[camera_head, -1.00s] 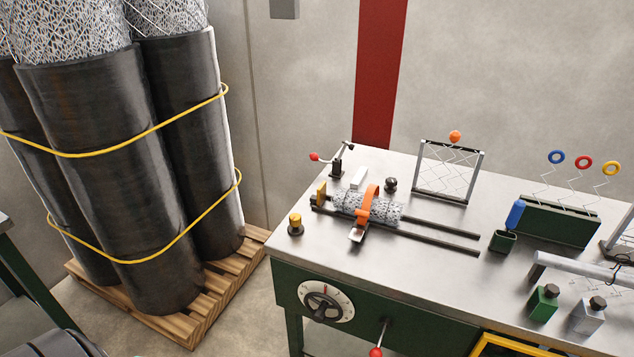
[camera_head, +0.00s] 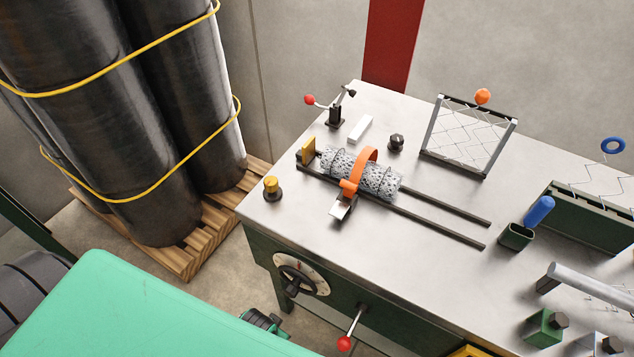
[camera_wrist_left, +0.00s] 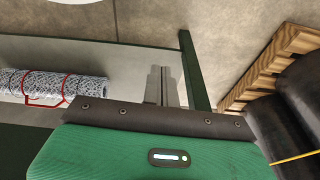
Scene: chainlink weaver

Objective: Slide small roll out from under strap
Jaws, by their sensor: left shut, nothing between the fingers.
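The small roll (camera_head: 378,180) of grey wire mesh lies across two dark rails on the steel bench. The orange strap (camera_head: 366,156) arches over its middle, with a metal buckle (camera_head: 343,206) at its near side. The roll's left end is close to a yellow block (camera_head: 308,150). My left gripper (camera_wrist_left: 164,72) shows in the left wrist view, its grey fingers shut and empty beyond its green housing. Neither gripper shows in the head view, and my right gripper is out of sight.
A mesh roll with red cord (camera_wrist_left: 60,88) lies left in the wrist view. On the bench, a yellow knob (camera_head: 271,188), a red-tipped clamp (camera_head: 334,112), a black knob (camera_head: 396,142) and a mesh frame (camera_head: 470,135) surround the strapped roll. Strapped black rolls (camera_head: 90,150) stand left on a pallet (camera_head: 205,235).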

